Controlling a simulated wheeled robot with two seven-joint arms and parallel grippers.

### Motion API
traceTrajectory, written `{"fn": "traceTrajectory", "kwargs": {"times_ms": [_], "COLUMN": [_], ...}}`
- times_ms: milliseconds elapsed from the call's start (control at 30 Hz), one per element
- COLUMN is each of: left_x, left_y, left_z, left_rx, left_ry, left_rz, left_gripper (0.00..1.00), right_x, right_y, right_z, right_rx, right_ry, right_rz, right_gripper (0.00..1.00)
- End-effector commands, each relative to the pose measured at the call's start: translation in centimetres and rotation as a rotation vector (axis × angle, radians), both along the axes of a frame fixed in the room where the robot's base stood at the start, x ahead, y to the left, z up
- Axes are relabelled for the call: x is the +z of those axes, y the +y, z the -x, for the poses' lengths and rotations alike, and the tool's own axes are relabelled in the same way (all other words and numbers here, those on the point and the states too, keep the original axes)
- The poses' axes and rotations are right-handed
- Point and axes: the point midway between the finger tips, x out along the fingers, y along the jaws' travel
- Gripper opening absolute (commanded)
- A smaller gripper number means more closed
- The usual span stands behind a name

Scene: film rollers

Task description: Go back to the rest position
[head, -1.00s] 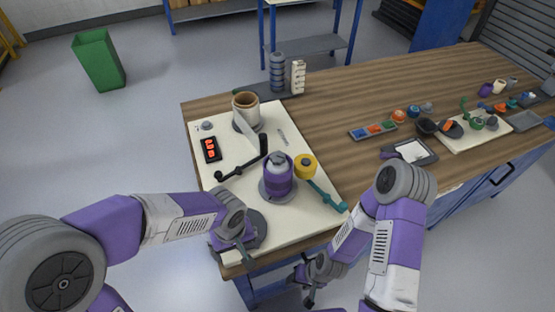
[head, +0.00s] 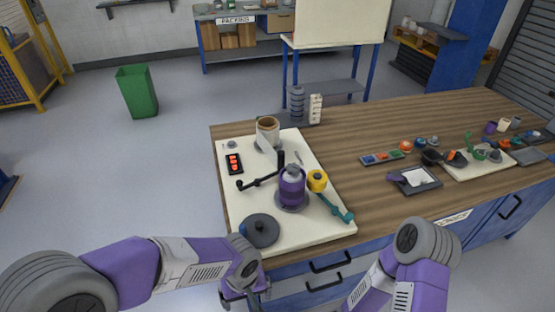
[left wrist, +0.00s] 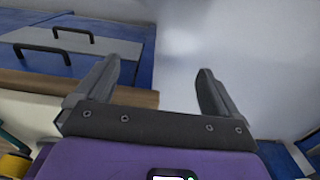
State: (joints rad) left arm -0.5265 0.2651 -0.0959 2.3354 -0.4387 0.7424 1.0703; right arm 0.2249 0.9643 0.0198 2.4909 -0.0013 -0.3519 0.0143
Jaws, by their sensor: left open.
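My left gripper (head: 248,294) hangs in front of the workbench's front edge, below the cream board (head: 238,198). In the left wrist view its two fingers (left wrist: 160,90) are spread with nothing between them. My right arm comes in at the lower right of the head view; its gripper is out of the picture. On the board stand a purple roller (head: 292,188) on a round base, a yellow roll (head: 317,180) with a teal arm (head: 335,207), and a dark round disc (head: 259,231) near the front left corner.
The wooden bench (head: 375,210) has blue drawers (head: 330,276) with black handles. A brown-and-white roll (head: 267,130) and a black crank (head: 259,182) are on the board. Small trays and parts lie on the right. A green bin (head: 137,92) stands on open floor at the left.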

Motion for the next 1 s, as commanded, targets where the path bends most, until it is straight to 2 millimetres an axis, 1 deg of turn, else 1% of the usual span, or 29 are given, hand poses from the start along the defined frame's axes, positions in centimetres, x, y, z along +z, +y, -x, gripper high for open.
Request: {"fn": "traceTrajectory", "kwargs": {"times_ms": [33,367,467,533,600,700,833,900,1000], "left_x": [-1.3,-9.1,-12.1,-14.5,-17.2,-20.4,-22.9,-23.6,-24.0], "left_y": [0.0,-0.5,-0.4,-0.2,0.2,0.9,1.8,2.0,2.2], "left_z": [0.0,0.3,0.7,1.1,1.8,2.9,4.0,4.2,4.3], "left_rx": [-0.008,-0.073,-0.077,-0.075,-0.066,-0.054,-0.045,-0.044,-0.046], "left_ry": [0.021,0.077,0.077,0.07,0.053,0.016,-0.025,-0.039,-0.05], "left_rz": [0.019,0.191,0.251,0.294,0.332,0.363,0.366,0.36,0.357], "left_gripper": [0.96,0.96,0.96,0.96,0.96,0.96,0.96,0.96,0.96], "right_x": [0.0,0.0,0.0,0.0,0.0,0.0,0.0,0.0,0.0], "right_y": [0.0,0.0,0.0,0.0,0.0,0.0,0.0,0.0,0.0], "right_z": [0.0,-0.1,0.0,0.0,0.0,0.0,0.0,0.0,0.0], "right_rx": [0.0,0.0,0.0,0.0,0.0,0.0,0.0,0.0,0.0], "right_ry": [0.0,-0.001,0.0,0.0,0.0,0.0,0.0,0.0,0.0], "right_rz": [0.0,0.0,0.0,0.0,0.0,0.0,0.0,0.0,0.0], "right_gripper": [0.55,0.55,0.55,0.55,0.55,0.55,0.55,0.55,0.55]}}
